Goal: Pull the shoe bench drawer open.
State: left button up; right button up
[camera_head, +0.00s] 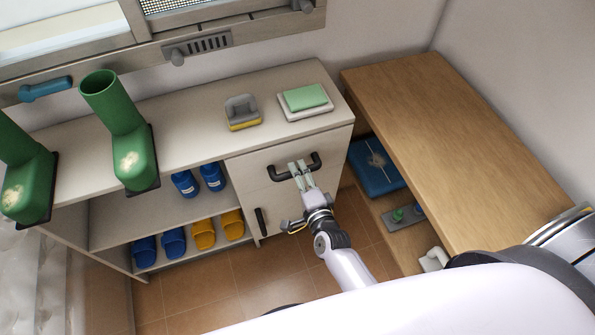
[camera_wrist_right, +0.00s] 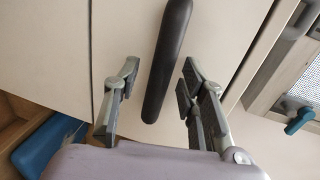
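The shoe bench (camera_head: 190,128) is a pale cabinet against the wall, with open shelves on the left and a drawer (camera_head: 262,172) at the upper right. The drawer looks shut, and its dark bar handle (camera_head: 281,175) runs across its front. My right gripper (camera_head: 299,168) is at the handle. In the right wrist view the handle (camera_wrist_right: 166,62) lies between the two spread fingers of the gripper (camera_wrist_right: 157,90), with gaps on both sides. My left gripper is not in view.
Green boots (camera_head: 127,150), a grey and yellow item (camera_head: 242,112) and folded cloths (camera_head: 305,97) are on the bench top. A lower door handle (camera_head: 260,222) is below the drawer. A wooden bench (camera_head: 450,130) stands close on the right.

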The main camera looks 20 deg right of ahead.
jog(key=shift+w+f, duration=0.15)
jog(key=shift+w, duration=0.6)
jog(key=shift+c, duration=0.4)
grip_shut()
